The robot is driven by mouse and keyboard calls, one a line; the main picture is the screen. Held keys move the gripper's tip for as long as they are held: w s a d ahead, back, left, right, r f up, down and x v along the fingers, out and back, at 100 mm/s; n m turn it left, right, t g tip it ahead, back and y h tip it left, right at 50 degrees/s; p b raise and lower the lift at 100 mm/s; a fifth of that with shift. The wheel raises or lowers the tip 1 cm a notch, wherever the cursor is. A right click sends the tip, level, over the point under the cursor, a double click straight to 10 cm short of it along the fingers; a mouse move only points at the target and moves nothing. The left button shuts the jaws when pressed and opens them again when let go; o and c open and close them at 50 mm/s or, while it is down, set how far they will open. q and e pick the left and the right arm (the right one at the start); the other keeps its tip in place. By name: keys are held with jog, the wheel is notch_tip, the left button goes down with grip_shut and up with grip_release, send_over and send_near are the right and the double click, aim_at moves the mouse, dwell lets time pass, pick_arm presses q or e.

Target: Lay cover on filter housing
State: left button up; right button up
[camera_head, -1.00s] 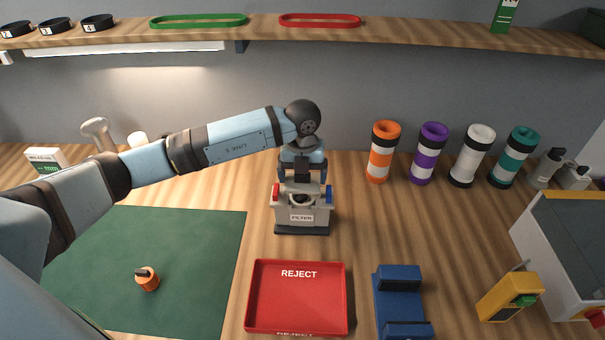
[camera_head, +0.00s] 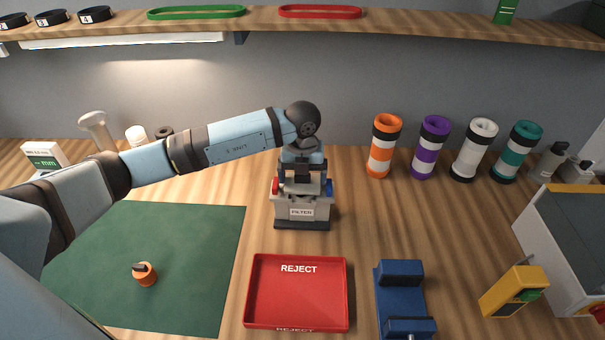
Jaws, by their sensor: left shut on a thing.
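The filter housing (camera_head: 302,212), a grey box with a "FILTER" label and a dark base, stands mid-table behind the red tray. A red part sits at its left side and a blue part at its right. My left gripper (camera_head: 302,182) points down right over the housing, shut on a flat grey piece, which appears to be the cover (camera_head: 302,189). The piece lies at the top of the housing and hides its round opening. Whether it rests on the housing or is just above it, I cannot tell. My right gripper is out of view.
A red reject tray (camera_head: 252,292) and a blue fixture (camera_head: 401,295) are in front. A green mat (camera_head: 190,250) with an orange object (camera_head: 144,274) lies left. Several coloured tubes (camera_head: 430,150) stand back right, and a yellow device (camera_head: 513,290) sits at right.

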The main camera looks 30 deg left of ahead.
pick_arm(q)
jog(key=shift+f+b, duration=0.55)
jog(key=shift+f, duration=0.35)
jog(key=o, duration=0.6)
notch_tip(320, 180, up, 14)
jog(key=shift+f+b, duration=0.1)
jog(key=shift+b, duration=0.7)
